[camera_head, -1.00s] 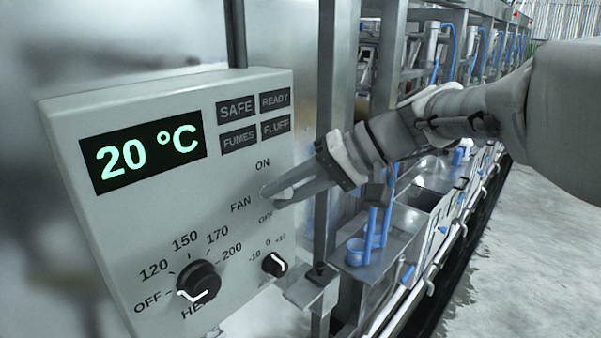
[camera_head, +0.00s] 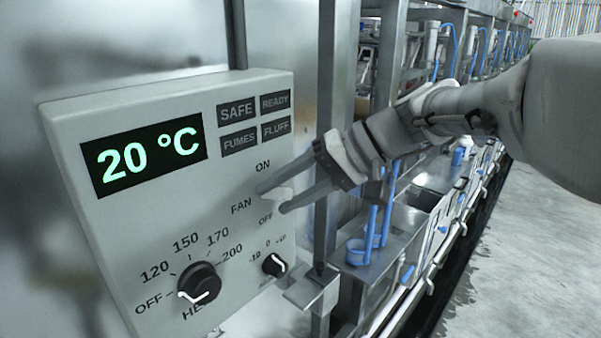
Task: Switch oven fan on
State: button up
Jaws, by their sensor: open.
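The grey control box (camera_head: 120,235) carries a FAN label (camera_head: 241,206), with ON above and OFF below to its right. A small pale piece, which looks like the fan switch (camera_head: 279,194), shows between my fingers beside this label. My gripper (camera_head: 271,199) reaches in from the right, open, with one fingertip above the pale piece and one below it. I cannot tell whether a finger touches it, and its exact position is partly hidden. The display (camera_head: 147,156) reads 20 °C.
The heat knob (camera_head: 198,283) and a smaller knob (camera_head: 274,264) sit low on the box. Four dark indicator tiles are at its upper right. A metal post (camera_head: 335,90) and a frame with blue tubes stand close to my arm. Grey floor (camera_head: 530,260) is clear at right.

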jog(key=b+v, duration=0.1)
jog(key=v, duration=1.6)
jog(key=shift+d, duration=0.2)
jog(key=shift+b, duration=0.3)
